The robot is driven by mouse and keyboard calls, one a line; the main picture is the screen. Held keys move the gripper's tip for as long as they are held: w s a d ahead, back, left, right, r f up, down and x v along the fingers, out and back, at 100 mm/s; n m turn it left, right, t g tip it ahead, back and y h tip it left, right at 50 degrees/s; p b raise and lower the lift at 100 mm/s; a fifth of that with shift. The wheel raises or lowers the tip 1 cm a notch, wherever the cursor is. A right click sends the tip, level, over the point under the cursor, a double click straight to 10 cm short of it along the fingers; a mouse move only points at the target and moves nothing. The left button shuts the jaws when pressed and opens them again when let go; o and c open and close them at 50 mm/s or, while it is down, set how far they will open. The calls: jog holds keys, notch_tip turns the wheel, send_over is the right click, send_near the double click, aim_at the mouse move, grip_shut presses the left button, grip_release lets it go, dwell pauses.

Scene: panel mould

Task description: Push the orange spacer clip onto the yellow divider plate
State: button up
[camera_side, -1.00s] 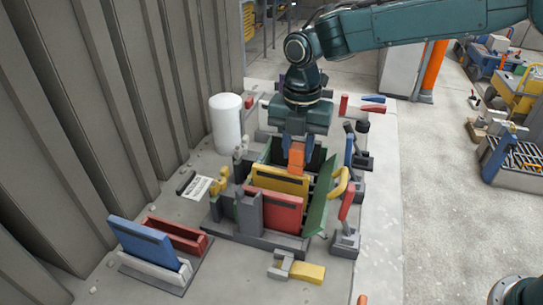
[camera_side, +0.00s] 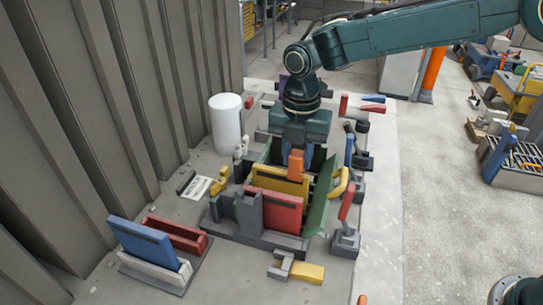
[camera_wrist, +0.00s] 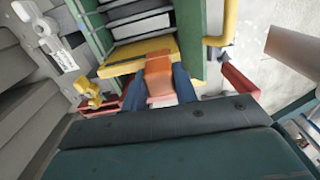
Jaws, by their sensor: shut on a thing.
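The orange spacer clip (camera_side: 296,163) is held between the blue fingers of my gripper (camera_side: 297,158). The clip also shows in the wrist view (camera_wrist: 160,82), with my gripper's fingers (camera_wrist: 160,88) on both sides of it. The yellow divider plate (camera_side: 275,181) stands upright in the mould behind a red plate (camera_side: 272,210). The clip is at the plate's top edge, toward its right end. In the wrist view the clip overlaps the yellow plate's edge (camera_wrist: 125,66). I cannot tell how far the clip sits over the edge.
A green side panel (camera_side: 321,197) leans outward at the mould's right. A blue panel (camera_side: 140,243) stands in a rack at the front left. A white cylinder (camera_side: 226,122) stands at the back left. Clamps with red and yellow handles surround the mould.

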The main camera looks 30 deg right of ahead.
aim_at(298, 153)
jog(key=shift+f, duration=0.8)
jog(key=o, duration=1)
jog(key=shift+r, duration=0.1)
notch_tip(298, 153, up, 14)
jog(key=shift+f, duration=0.15)
dwell(0.5)
